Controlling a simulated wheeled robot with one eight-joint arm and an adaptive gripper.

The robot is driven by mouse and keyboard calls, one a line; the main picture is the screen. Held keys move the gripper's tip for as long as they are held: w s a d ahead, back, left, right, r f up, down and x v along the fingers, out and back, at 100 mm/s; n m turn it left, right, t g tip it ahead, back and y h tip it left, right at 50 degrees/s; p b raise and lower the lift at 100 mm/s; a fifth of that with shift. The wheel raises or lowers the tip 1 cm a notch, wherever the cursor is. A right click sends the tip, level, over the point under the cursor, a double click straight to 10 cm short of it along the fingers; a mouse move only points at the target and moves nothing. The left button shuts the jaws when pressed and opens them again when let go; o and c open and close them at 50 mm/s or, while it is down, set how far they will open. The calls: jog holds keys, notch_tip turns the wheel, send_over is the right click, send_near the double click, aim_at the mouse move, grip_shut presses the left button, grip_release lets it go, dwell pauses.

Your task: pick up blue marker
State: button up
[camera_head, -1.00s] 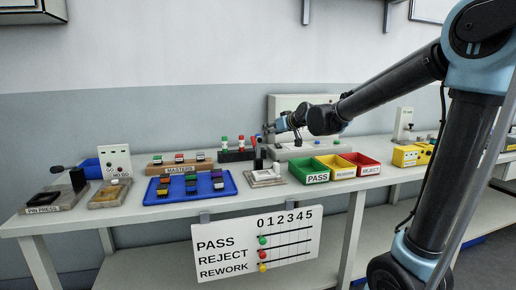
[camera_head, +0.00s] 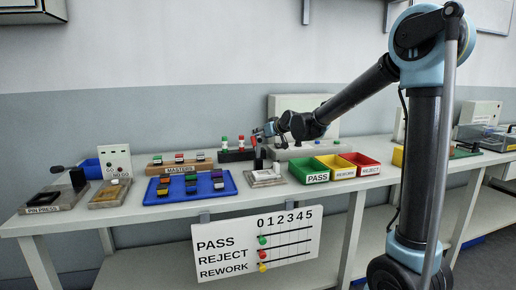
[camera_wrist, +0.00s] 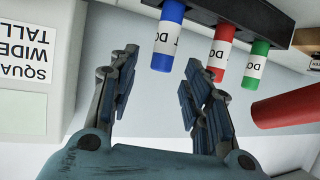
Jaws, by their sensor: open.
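The blue marker (camera_wrist: 168,38) has a white label and sits in a dark rack (camera_wrist: 240,15) at the top of the wrist view. My gripper (camera_wrist: 160,68) is open, with the blue marker's end between and just beyond its fingertips in the picture. I see no contact. A red marker (camera_wrist: 219,50) and a green marker (camera_wrist: 257,62) stand beside it in the rack. In the head view my gripper (camera_head: 268,131) is at the right end of the rack (camera_head: 236,155), and I cannot make out the blue marker there.
A red cylinder (camera_wrist: 290,108) lies close to my right finger in the wrist view. A pale labelled box (camera_wrist: 35,70) is at the left. On the bench are a blue tray (camera_head: 152,199), a green bin (camera_head: 310,182), a yellow bin (camera_head: 340,175) and a red bin (camera_head: 368,172).

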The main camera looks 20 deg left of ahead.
jog(key=shift+x, duration=2.05)
jog(key=shift+s, duration=0.1)
grip_shut()
